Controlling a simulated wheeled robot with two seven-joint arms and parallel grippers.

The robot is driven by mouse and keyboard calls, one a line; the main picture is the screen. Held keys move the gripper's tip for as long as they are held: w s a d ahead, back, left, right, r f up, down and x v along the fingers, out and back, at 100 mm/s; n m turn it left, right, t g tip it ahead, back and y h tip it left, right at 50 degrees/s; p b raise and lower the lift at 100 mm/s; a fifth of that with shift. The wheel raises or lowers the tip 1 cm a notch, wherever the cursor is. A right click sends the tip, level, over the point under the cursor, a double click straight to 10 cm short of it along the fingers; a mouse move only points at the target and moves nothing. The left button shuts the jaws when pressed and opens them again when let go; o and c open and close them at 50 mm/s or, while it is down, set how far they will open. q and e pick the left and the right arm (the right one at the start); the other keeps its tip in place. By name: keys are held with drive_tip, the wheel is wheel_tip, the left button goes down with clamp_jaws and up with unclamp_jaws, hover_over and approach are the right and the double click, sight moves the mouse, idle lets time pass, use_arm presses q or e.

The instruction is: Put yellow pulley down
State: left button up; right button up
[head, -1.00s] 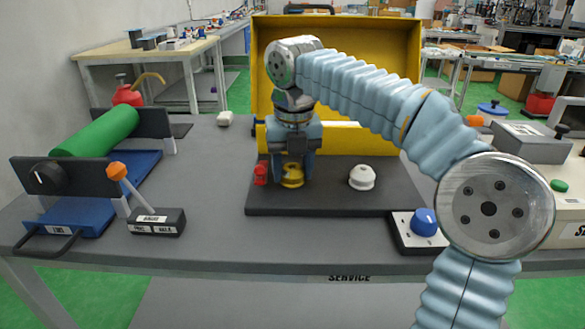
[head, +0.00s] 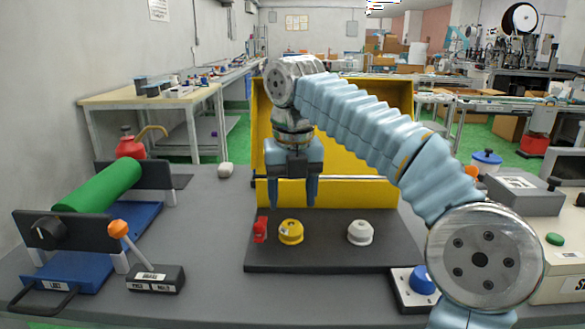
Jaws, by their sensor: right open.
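The yellow pulley (head: 290,233) sits on the dark base plate (head: 330,258) in front of the yellow box, between a red pulley (head: 260,229) and a white pulley (head: 360,233). My right gripper (head: 293,203) is open and empty, pointing down just above and behind the yellow pulley, apart from it. The red piece is close to the left of the yellow one. My left gripper is not in view.
An open yellow box (head: 390,190) stands behind the plate. A green roller (head: 100,187) on a blue stand and an orange-tipped lever (head: 118,229) are at left. A blue knob (head: 421,279) is at front right. Grey table is clear between lever and plate.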

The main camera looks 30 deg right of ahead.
sight(293, 230)
drive_tip(key=r, duration=0.5)
drive_tip(key=shift+s+a, duration=0.1)
drive_tip(key=shift+s, duration=0.2)
